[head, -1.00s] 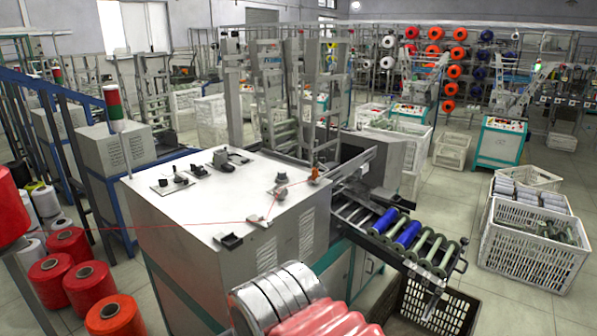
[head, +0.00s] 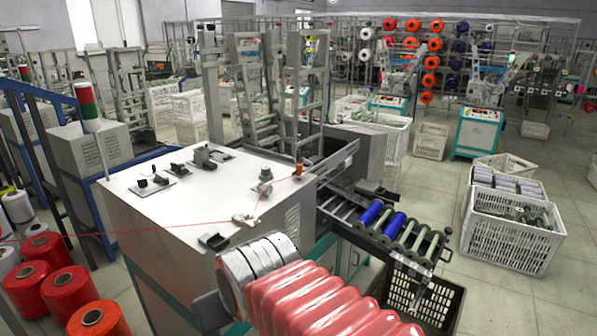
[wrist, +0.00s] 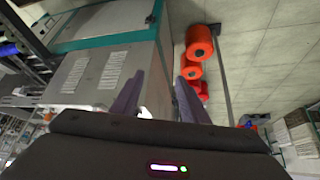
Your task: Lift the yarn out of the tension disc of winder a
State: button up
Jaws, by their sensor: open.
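The winder (head: 180,215) is the near machine with a white top, left of centre in the head view. A thin red yarn (head: 120,233) comes from the left edge to a small fitting (head: 243,218) on that top. It then runs past a round grey disc-like part (head: 265,176), which looks like the tension disc, to an orange piece (head: 298,170) at the far edge. Whether the yarn sits in the disc is too small to tell. In the wrist view my gripper (wrist: 158,98) is open and empty, its two fingers apart, with the machine's side beyond. It is not clear in the head view.
Red yarn cones (head: 68,293) stand on the floor at left and also show in the wrist view (wrist: 199,43). A bobbin rack (head: 385,222) juts out at the right, above a dark crate (head: 425,300). Black fittings (head: 205,157) stand on the machine's top.

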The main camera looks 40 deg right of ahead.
jog(key=w+d+r+m+t+h, duration=0.2)
jog(key=w+d+r+t, duration=0.1)
jog(key=w+d, duration=0.9)
jog(key=m+t+h, duration=0.3)
jog(key=t+h, duration=0.3)
send_near(301, 166)
jog(key=v, duration=0.2)
jog(key=shift+s+a, duration=0.2)
jog(key=shift+a, duration=0.15)
jog(key=shift+w, duration=0.1)
jog(key=shift+x, duration=4.25)
jog(key=shift+d, duration=0.15)
